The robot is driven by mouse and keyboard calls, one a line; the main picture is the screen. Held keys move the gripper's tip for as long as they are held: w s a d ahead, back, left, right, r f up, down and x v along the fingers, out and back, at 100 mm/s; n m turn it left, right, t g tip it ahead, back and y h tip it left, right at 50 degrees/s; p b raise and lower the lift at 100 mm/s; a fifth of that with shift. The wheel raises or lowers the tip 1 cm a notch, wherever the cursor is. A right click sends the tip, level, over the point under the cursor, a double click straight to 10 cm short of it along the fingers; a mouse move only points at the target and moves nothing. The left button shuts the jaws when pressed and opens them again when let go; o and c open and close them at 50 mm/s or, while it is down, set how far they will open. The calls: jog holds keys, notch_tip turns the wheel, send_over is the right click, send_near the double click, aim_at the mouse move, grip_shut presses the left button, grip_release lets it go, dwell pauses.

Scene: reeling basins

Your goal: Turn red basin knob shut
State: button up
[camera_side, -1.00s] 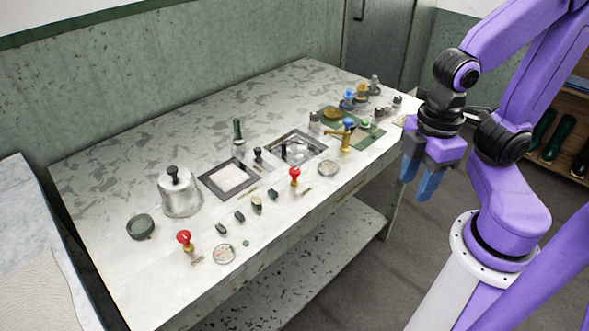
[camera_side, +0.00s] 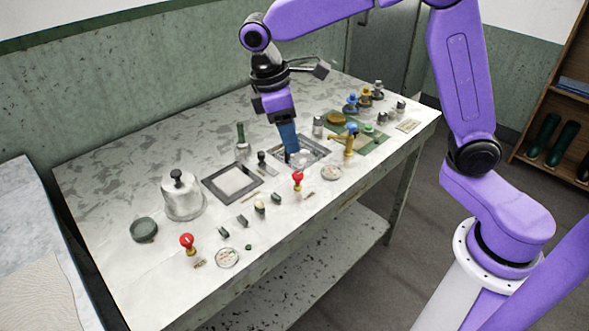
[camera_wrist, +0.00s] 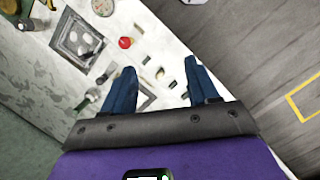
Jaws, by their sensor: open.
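Two red knobs on brass stems stand upright along the front of the table in the side view. One red knob (camera_side: 298,178) stands before the right basin (camera_side: 326,151), and the other red knob (camera_side: 187,240) stands farther left. The left basin (camera_side: 206,185) is a dark square frame with a pale inside. My gripper (camera_side: 289,153) points down above the right basin, behind the nearer knob, apart from it. In the wrist view my open, empty gripper (camera_wrist: 160,68) has a red knob (camera_wrist: 125,42) just beyond its fingers, outside the gap.
Several small dark pieces lie between the red knobs. The table's back left is clear.

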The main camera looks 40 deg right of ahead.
jog(key=m+g, duration=0.1)
jog(key=g, duration=0.1)
send_near(297, 174)
jog(key=shift+h, duration=0.4)
jog(key=x, duration=0.8)
jog(key=shift+s+a+f, duration=0.1)
jog(key=shift+a+f, duration=0.1)
jog(key=shift+a, duration=0.1)
jog(key=c, duration=1)
